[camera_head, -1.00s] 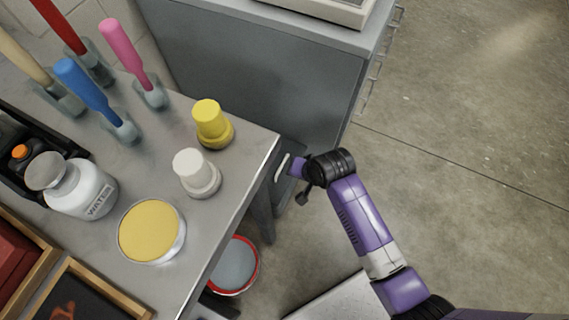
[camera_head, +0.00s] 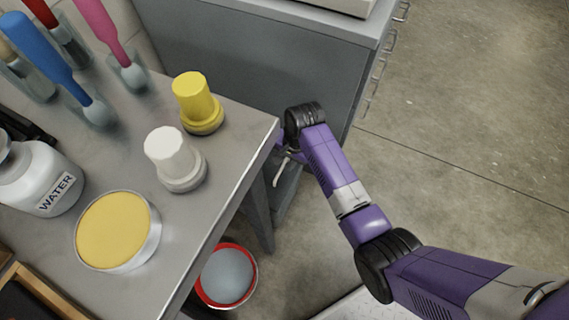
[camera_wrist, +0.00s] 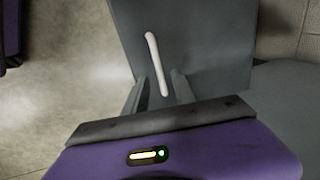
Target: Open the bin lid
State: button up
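The grey bin (camera_head: 289,192) stands on the floor beside the table's right corner, partly hidden by my arm and the table. A thin white handle (camera_head: 281,170) shows at its top, and the handle also shows in the wrist view (camera_wrist: 154,56), on a flat grey panel (camera_wrist: 190,35) that looks like the lid. My gripper (camera_wrist: 160,82) is open, with the handle's near end appearing between its two grey fingers. I cannot tell whether the fingers touch it. In the head view my gripper (camera_head: 284,150) is mostly hidden behind my wrist. The lid looks shut, but its edge is unclear.
The grey table (camera_head: 225,160) on the left holds a yellow bottle (camera_head: 196,100), a white bottle (camera_head: 173,158), a yellow-topped tin (camera_head: 113,230) and a water bottle (camera_head: 45,180). A red-rimmed bucket (camera_head: 226,276) stands below. A grey cabinet (camera_head: 255,60) is behind. Floor at right is clear.

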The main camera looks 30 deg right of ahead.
jog(key=shift+w+a+f, duration=0.1)
jog(key=shift+f, duration=0.5)
grip_shut()
dwell(1.1)
